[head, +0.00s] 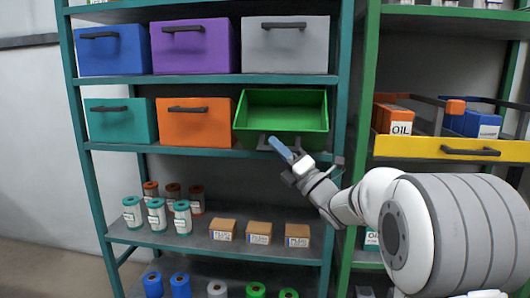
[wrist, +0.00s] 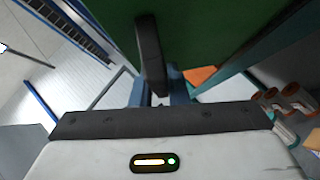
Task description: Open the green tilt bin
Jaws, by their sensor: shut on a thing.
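The green tilt bin (head: 284,124) is on the middle shelf of the teal rack, at the right end of its row. It is tilted forward and its empty-looking inside shows. In the wrist view its green front (wrist: 215,30) fills the top, with its dark handle (wrist: 150,55) running down toward the fingers. My gripper (head: 279,147) is at the bin's lower front, and its blue fingers are shut on the handle. The fingers also show in the wrist view (wrist: 160,98). The exact grip is partly hidden by the gripper body.
A teal bin (head: 121,122) and an orange bin (head: 198,124) stand left of it. Blue (head: 112,53), purple (head: 194,48) and grey (head: 285,47) bins are above. Small boxes (head: 259,233) stand on the shelf below. A yellow-fronted drawer (head: 420,147) is at right.

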